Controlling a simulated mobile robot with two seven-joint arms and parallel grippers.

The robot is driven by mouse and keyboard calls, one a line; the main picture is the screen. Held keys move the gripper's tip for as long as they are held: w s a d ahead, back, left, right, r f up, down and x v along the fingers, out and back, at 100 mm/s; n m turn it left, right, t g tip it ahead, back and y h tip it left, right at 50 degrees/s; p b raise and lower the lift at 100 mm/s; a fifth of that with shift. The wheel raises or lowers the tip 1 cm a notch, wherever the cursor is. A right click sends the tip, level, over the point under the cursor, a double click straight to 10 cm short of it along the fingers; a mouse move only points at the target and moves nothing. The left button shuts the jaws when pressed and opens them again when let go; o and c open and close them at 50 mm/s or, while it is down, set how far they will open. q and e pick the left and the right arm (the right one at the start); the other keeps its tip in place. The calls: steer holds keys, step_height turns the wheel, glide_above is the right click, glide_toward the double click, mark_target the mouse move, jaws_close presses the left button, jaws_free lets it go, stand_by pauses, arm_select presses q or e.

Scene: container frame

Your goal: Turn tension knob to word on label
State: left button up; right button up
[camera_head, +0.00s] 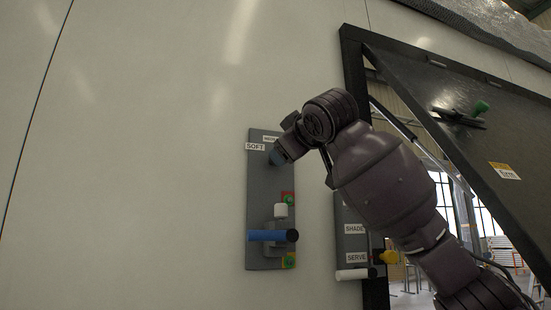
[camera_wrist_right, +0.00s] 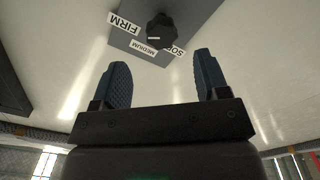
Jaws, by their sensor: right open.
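The tension knob (camera_wrist_right: 161,30) is black with a scalloped rim and sits on a grey panel in the right wrist view. A small white mark shows on it, but I cannot tell surely which word it points to. Labels FIRM (camera_wrist_right: 124,23), MEDIUM (camera_wrist_right: 145,46) and SOFT (camera_wrist_right: 176,52) surround it. My right gripper (camera_wrist_right: 161,58) is open and empty, its blue fingers short of the knob and apart from it. In the head view the right gripper (camera_head: 277,156) is in front of the panel's upper part and hides the knob. My left gripper is not in view.
The grey panel (camera_head: 258,190) also carries a blue-handled lever (camera_head: 268,235) and a white-capped part (camera_head: 281,210) lower down. A second panel with SHADE (camera_head: 355,229) and SERVE (camera_head: 356,258) labels stands to the right, beside a black door frame (camera_head: 353,75). The wall at left is clear.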

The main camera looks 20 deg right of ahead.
steer(key=w+p, duration=0.2)
steer(key=w, duration=0.6)
steer(key=shift+w+a, duration=0.1)
steer(key=shift+a, duration=0.05)
steer(key=shift+w+f+p, duration=0.1)
steer(key=shift+w+p, duration=0.25)
steer(key=shift+w, duration=0.15)
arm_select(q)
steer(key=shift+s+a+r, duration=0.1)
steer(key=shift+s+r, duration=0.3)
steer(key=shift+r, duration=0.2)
arm_select(e)
steer(key=c, duration=0.9)
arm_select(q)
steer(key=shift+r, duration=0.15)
